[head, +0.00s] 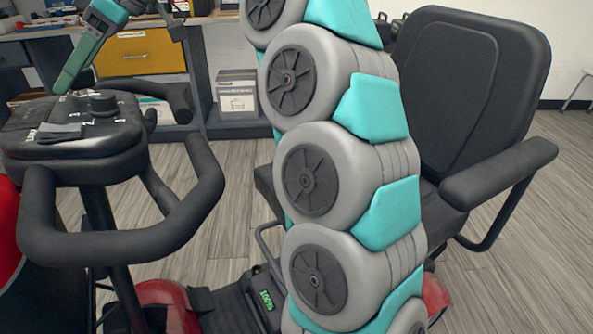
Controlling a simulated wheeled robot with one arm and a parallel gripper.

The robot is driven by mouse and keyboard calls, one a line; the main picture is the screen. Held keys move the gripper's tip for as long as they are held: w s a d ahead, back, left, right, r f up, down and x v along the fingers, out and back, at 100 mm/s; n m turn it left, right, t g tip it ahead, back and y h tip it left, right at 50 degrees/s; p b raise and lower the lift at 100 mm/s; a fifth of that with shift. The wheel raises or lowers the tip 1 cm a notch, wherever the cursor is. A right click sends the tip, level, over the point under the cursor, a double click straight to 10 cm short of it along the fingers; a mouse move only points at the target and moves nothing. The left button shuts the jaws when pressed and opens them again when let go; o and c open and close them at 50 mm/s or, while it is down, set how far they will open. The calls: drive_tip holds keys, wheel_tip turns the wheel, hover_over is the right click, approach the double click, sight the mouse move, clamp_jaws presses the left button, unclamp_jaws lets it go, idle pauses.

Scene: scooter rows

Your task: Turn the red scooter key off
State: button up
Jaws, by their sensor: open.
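The red scooter's black control console (75,150) is at the left, on a dark steering column with looped black handlebars (125,240). A round black knob (103,103) and small white markings show on its top. I cannot make out the key or which way it is turned. My gripper (72,75) is open at the upper left, one long green finger slanting down over the far edge of the console. Its tip looks close to the console top, but I cannot tell whether it touches. The scooter's red body (165,305) shows low down.
A black scooter seat (465,90) with an armrest (500,172) stands at the right. My grey and teal arm fills the middle and hides part of the scooter. A bench with a yellow drawer (135,52) and a box (236,92) are behind. Another red part (8,235) shows at the left edge.

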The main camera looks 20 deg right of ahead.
drive_tip(key=shift+r+m+t+h+p, duration=0.15)
drive_tip(key=shift+m+t+h+p, duration=0.15)
drive_tip(key=shift+m+t+p, duration=0.75)
